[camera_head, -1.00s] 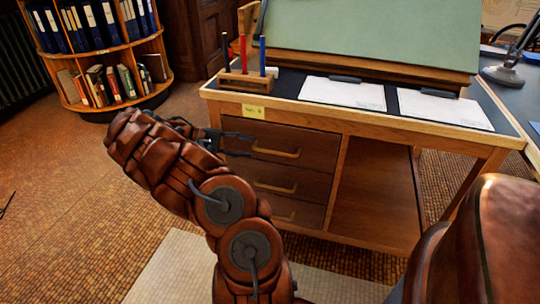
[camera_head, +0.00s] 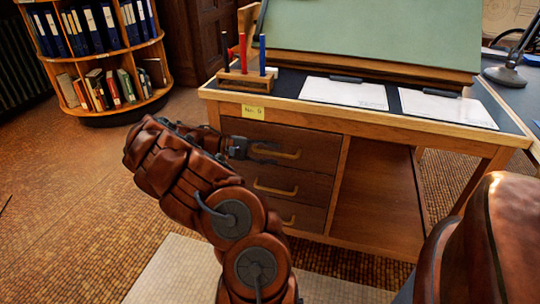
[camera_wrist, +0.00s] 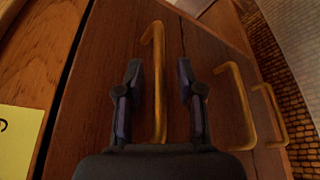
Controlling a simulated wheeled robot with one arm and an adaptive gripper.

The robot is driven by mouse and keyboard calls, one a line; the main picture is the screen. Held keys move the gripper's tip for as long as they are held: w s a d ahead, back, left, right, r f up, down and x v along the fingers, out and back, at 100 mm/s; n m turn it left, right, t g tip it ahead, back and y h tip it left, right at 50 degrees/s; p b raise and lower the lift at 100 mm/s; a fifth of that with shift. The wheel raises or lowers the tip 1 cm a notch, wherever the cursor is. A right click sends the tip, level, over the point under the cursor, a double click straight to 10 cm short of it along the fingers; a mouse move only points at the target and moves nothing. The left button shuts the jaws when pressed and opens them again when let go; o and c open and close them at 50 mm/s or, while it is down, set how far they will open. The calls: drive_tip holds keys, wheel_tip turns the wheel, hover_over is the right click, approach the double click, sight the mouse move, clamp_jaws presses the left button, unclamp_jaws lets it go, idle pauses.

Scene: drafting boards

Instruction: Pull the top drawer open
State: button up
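The top drawer (camera_head: 318,142) is the uppermost of three wooden drawers under the desk, and its front looks flush and shut. Its brass bar handle (camera_head: 290,155) is partly hidden by my gripper (camera_head: 264,152) in the head view. In the wrist view the top handle (camera_wrist: 158,80) runs between the two dark fingers of my gripper (camera_wrist: 158,76). There is a visible gap on each side, so the fingers are open around the handle line. I cannot tell how deep the handle sits between them.
The middle handle (camera_head: 275,188) and bottom handle (camera_wrist: 270,115) lie below. A yellow label (camera_head: 253,112) is on the desk edge. The desk (camera_head: 400,124) carries a pen holder (camera_head: 245,81) and papers. A round bookcase (camera_head: 110,45) stands left; the floor between is clear.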

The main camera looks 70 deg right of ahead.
clamp_jaws()
idle(0.3)
idle(0.4)
